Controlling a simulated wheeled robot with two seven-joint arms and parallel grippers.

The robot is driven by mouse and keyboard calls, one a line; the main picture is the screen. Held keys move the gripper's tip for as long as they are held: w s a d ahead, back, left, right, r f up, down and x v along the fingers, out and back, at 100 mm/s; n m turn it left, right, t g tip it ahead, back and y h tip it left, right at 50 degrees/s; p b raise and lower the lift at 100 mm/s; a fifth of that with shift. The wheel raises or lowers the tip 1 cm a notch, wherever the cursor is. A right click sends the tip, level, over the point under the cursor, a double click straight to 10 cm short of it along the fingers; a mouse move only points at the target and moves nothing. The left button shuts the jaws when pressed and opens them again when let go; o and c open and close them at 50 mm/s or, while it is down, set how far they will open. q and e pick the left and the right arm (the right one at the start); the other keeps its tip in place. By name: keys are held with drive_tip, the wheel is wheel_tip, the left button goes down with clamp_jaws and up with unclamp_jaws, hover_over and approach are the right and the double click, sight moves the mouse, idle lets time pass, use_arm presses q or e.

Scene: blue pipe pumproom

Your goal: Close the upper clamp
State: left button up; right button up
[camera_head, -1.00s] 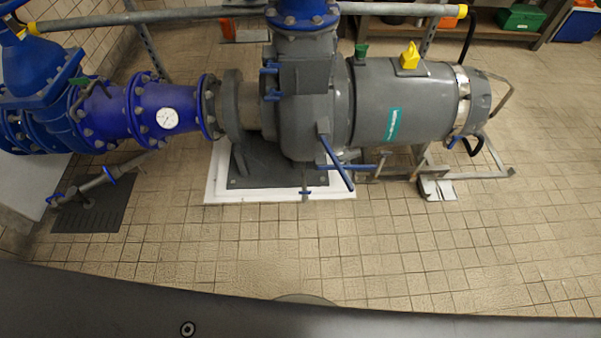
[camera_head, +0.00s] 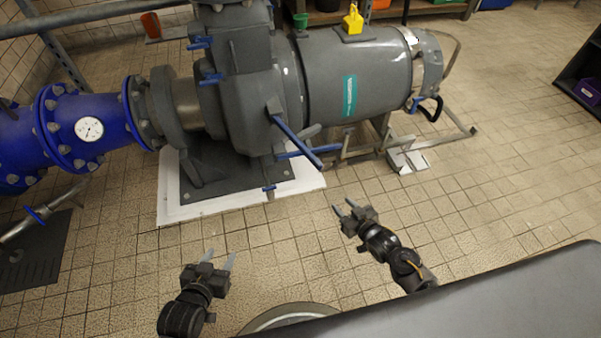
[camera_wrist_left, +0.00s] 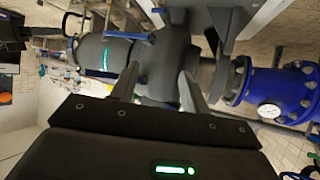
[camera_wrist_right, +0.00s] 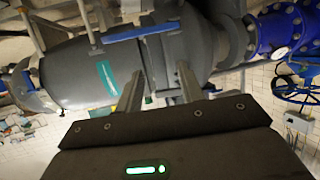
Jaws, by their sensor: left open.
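The grey pump (camera_head: 240,105) carries several blue handles. Two short blue handles (camera_head: 200,43) (camera_head: 212,78) sit one above the other on its left side. Two long blue levers (camera_head: 298,141) (camera_head: 312,151) stick out at its lower front. I cannot tell which of these is the upper clamp. My left gripper (camera_head: 220,258) is open and empty over the floor, in front of the pump and apart from it. My right gripper (camera_head: 344,206) is open and empty, below and right of the long levers, touching nothing. In both wrist views the fingers stand apart with the pump beyond.
A grey motor (camera_head: 355,80) extends right from the pump, on a metal frame (camera_head: 405,150). Blue pipe (camera_head: 90,130) with a white gauge (camera_head: 89,128) is at left. A white plinth (camera_head: 195,205) lies under the pump. The tiled floor at right is free.

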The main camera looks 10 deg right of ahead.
drive_tip(key=w+a+r+t+y+b, duration=0.2)
drive_tip(key=w+r+b, duration=0.1)
drive_tip(key=r, duration=0.3)
drive_tip(key=n+t+y+b, duration=0.1)
approach(312, 158)
drive_tip(key=x, duration=0.3)
drive_tip(key=b+x, duration=0.1)
drive_tip(key=x, duration=0.2)
drive_tip(key=f+b+x, duration=0.1)
drive_tip(key=x, duration=0.3)
drive_tip(key=shift+d+f, duration=0.1)
drive_tip(key=shift+d, duration=0.2)
drive_tip(key=shift+w+a, duration=0.15)
drive_tip(key=shift+w, duration=0.3)
use_arm(q)
drive_tip(key=s+d+r+m+t+h, duration=0.1)
drive_tip(key=d+r+t+h, duration=0.1)
drive_tip(key=r, duration=0.8)
drive_tip(key=s+d+r+m+t+h, duration=0.1)
drive_tip(key=d+r+t+h, duration=0.2)
drive_tip(key=r, duration=0.8)
drive_tip(key=shift+s+t+h, duration=0.35)
drive_tip(key=shift+t+h, duration=0.45)
drive_tip(key=shift+t, duration=0.3)
drive_tip(key=shift+d, duration=0.1)
use_arm(e)
clamp_jaws()
